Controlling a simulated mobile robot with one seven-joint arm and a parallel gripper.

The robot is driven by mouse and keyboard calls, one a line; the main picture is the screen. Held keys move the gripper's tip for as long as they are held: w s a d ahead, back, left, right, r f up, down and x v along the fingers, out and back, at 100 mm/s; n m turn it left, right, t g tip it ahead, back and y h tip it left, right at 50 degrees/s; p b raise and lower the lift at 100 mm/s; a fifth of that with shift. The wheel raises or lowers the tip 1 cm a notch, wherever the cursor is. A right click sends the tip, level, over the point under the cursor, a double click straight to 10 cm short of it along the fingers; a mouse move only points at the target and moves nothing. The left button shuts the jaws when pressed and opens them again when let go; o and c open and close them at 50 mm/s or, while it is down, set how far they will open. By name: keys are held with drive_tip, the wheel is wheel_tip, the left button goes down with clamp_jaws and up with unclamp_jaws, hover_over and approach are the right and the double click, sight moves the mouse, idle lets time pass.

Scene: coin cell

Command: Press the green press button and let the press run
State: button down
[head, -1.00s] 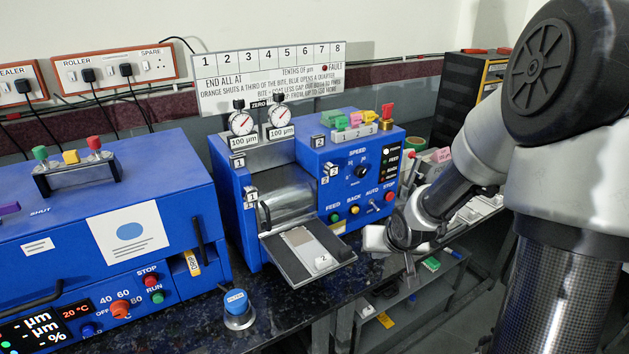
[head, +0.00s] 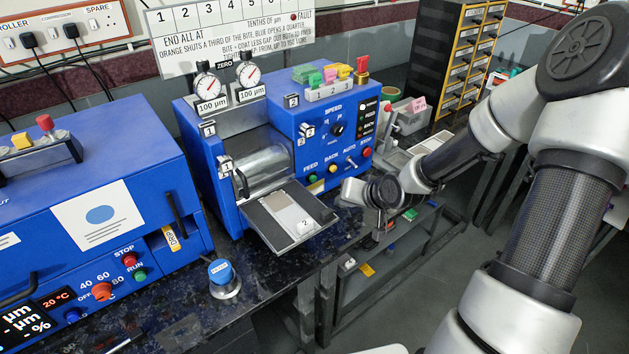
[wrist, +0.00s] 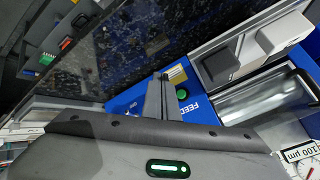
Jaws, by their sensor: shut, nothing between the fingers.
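The blue roller press (head: 270,140) stands on the dark speckled bench. Its green button (head: 312,178) sits above the tray end on the front panel, under the word FEED. In the wrist view, the green button (wrist: 182,93) shows just right of my fingertips. My gripper (wrist: 161,78) is shut and empty, its fingers pointing at the front panel. The fingertips look close to the button but beside it in the picture; I cannot tell any contact. In the head view, my gripper (head: 352,191) is right of the panel's lower edge, its fingers not clear.
Drawers stand behind right.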

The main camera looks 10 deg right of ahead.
sight(313, 179)
drive_tip(key=w+a+b, duration=0.3)
drive_tip(key=w, duration=0.4)
drive_tip(key=shift+a, duration=0.25)
drive_tip(key=shift+w+a, duration=0.1)
drive_tip(key=shift+w, duration=0.05)
idle(1.7)
drive_tip(key=shift+w+a, duration=0.1)
drive_tip(key=shift+w, duration=0.15)
